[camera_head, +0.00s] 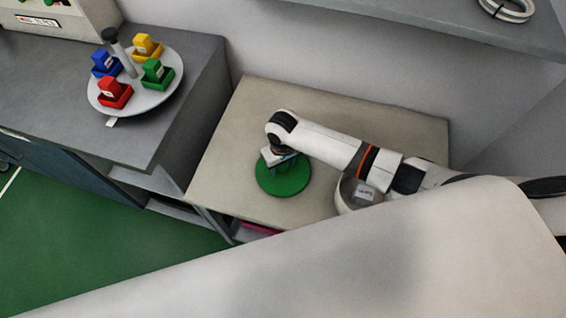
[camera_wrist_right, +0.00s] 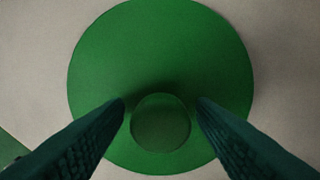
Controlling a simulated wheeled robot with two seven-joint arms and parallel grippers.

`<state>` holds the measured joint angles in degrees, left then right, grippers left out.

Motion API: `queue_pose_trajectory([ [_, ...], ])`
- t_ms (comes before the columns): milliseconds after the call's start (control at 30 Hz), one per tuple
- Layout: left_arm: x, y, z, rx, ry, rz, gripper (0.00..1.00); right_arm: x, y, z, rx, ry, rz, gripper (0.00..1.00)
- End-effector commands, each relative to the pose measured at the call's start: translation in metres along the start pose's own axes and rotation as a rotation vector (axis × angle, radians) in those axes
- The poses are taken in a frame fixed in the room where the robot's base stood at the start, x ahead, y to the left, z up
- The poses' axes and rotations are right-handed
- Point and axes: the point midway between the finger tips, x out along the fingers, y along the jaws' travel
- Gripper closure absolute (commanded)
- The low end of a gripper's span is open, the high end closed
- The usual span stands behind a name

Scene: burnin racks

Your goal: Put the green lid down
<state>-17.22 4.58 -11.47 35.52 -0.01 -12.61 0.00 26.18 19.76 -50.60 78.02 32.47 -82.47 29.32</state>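The green lid (camera_head: 283,181) is a round disc lying flat on, or very close to, the beige table top (camera_head: 240,125); I cannot tell if a small gap is under it. In the right wrist view the lid (camera_wrist_right: 160,50) fills the middle, with its round knob (camera_wrist_right: 160,123) near the bottom. My right gripper (camera_wrist_right: 160,104) points down over the lid, one finger on each side of the knob. A thin strip of green shows between each fingertip and the knob, so it looks open around it. My left gripper is not in view.
A pale round container (camera_head: 345,194) with a label stands right of the lid, partly hidden by my right arm. A grey counter (camera_head: 50,95) at left bears a round tray (camera_head: 137,98) with coloured boxes. The table's left and back parts are clear.

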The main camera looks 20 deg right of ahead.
Motion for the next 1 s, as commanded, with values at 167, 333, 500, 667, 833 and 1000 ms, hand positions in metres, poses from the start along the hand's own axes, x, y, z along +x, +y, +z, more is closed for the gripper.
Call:
queue_pose_trajectory([
  [167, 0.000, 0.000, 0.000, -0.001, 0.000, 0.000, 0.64, -0.001, 0.000, 0.000, 0.000, 0.000, 0.000, 0.49],
  [333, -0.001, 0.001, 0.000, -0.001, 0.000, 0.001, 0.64, -0.015, 0.000, 0.001, -0.002, -0.003, 0.002, 0.49],
  [500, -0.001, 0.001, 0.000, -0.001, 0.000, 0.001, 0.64, -0.050, 0.000, 0.002, -0.001, -0.006, 0.002, 0.49],
  [667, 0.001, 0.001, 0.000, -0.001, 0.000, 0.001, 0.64, -0.084, 0.001, 0.001, -0.001, -0.004, 0.002, 0.49],
  [833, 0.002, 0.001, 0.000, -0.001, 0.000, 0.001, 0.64, -0.111, 0.000, 0.001, -0.001, -0.003, 0.001, 0.49],
  [1000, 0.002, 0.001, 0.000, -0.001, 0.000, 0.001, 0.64, -0.122, 0.000, 0.000, -0.001, 0.000, 0.001, 0.49],
])
